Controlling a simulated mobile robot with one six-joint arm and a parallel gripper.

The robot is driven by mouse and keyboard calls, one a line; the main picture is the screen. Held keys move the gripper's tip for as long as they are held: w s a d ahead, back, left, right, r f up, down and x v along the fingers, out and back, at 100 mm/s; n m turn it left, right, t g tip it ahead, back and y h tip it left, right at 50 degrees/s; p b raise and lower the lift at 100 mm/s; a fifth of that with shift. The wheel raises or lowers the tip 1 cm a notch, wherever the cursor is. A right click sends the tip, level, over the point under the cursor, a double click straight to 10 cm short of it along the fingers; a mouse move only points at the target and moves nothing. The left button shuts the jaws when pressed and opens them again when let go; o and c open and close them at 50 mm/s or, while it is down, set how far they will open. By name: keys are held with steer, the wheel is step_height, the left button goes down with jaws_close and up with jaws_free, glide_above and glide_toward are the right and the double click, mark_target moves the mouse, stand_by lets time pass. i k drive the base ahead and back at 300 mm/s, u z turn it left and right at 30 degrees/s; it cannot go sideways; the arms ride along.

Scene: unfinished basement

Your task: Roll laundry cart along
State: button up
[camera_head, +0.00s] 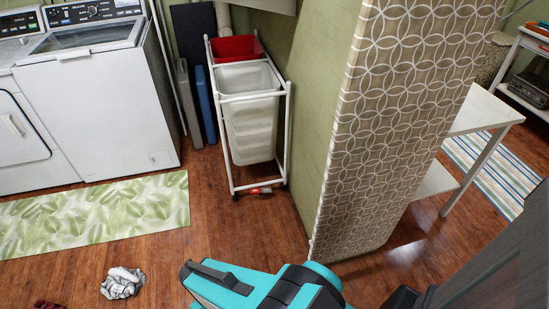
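The laundry cart (286,132) stands upright on the wood floor against the green wall, right of the washer. It has a white tube frame and two bins. The rear bin (237,48) is red, and the front bin (250,125) is white and see-through. A small dark caster shows at the cart's near right foot. A small red and green item (258,190) lies by its low front bar. Teal and black parts of my arm show at the bottom edge, well apart from the cart. I cannot make out my gripper's fingers.
A white washer (110,110) stands left of the cart, with a green leaf mat (95,215) before it. A patterned partition (400,120) stands close on the right. A crumpled cloth (122,283) lies at lower left. Bare floor (235,225) lies in front of the cart.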

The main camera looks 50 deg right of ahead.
mark_target(245, 110)
steer(key=i, duration=0.95)
steer(key=z, duration=0.05)
